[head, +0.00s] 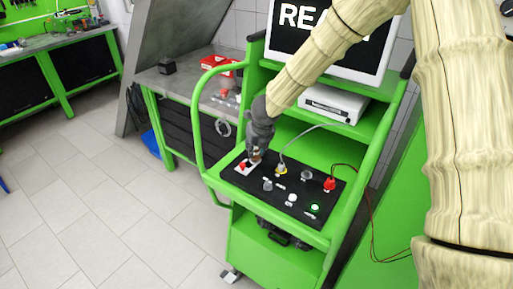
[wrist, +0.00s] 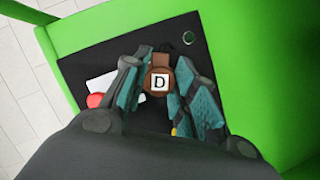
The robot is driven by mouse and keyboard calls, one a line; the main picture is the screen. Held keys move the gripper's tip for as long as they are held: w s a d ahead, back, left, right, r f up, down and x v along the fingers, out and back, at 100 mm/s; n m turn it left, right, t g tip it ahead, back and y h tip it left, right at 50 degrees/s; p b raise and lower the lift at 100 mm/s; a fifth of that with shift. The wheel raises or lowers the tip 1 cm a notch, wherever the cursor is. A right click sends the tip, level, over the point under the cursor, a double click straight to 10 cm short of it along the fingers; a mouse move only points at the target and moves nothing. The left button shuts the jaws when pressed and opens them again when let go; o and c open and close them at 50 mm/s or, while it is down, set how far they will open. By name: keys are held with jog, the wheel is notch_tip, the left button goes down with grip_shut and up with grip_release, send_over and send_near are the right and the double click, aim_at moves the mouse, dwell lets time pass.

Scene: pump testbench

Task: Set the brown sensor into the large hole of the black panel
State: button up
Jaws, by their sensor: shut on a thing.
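The brown sensor (wrist: 159,60) has a round top with a white label marked D. My gripper (wrist: 158,85) is shut on it, with teal finger pads on both sides. In the head view, my gripper (head: 257,148) points down over the back left part of the black panel (head: 275,202), and a bit of the brown sensor (head: 256,156) shows at its tips. The sensor's lower end is hidden.
A red button (head: 242,166) on a white plate is left of my gripper.

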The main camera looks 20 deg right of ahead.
jog(key=shift+f+b, duration=0.95)
jog(key=shift+f, duration=0.1)
dwell(0.6)
jog(key=o, duration=1.4)
jog(key=shift+s+r, duration=0.1)
jog(key=shift+r, duration=0.05)
jog(key=shift+r+p, duration=3.6)
jog(key=shift+r, duration=0.3)
